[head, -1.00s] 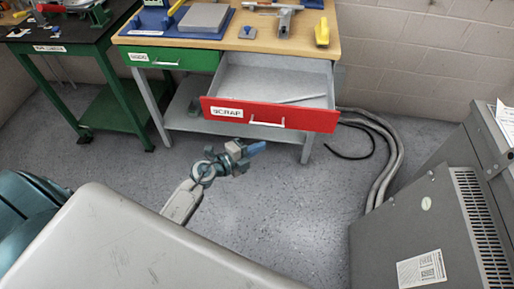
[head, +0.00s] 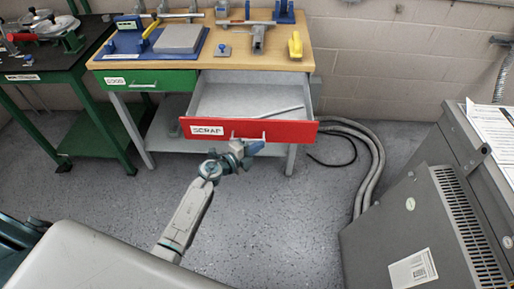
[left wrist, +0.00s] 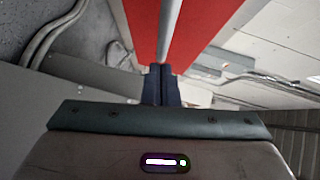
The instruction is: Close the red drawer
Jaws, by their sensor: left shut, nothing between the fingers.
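The red drawer (head: 290,132), labelled SCRAP, is pulled open under the workbench's wooden top (head: 225,52). A thin grey rod (head: 277,113) lies inside it. My left gripper (head: 256,147) is shut and empty, just in front of the drawer's face, close to its handle. In the left wrist view the shut fingers (left wrist: 161,86) point at the red face (left wrist: 204,22) and a pale bar, which looks like the handle, runs ahead of them. I cannot tell whether the fingers touch it. My right gripper is not in view.
A green drawer (head: 150,80) sits shut left of the red one. A dark table with green legs (head: 108,148) stands further left. A grey cabinet (head: 425,225) stands at the right, with thick grey hoses (head: 376,165) on the floor beside it. Floor in front of the bench is clear.

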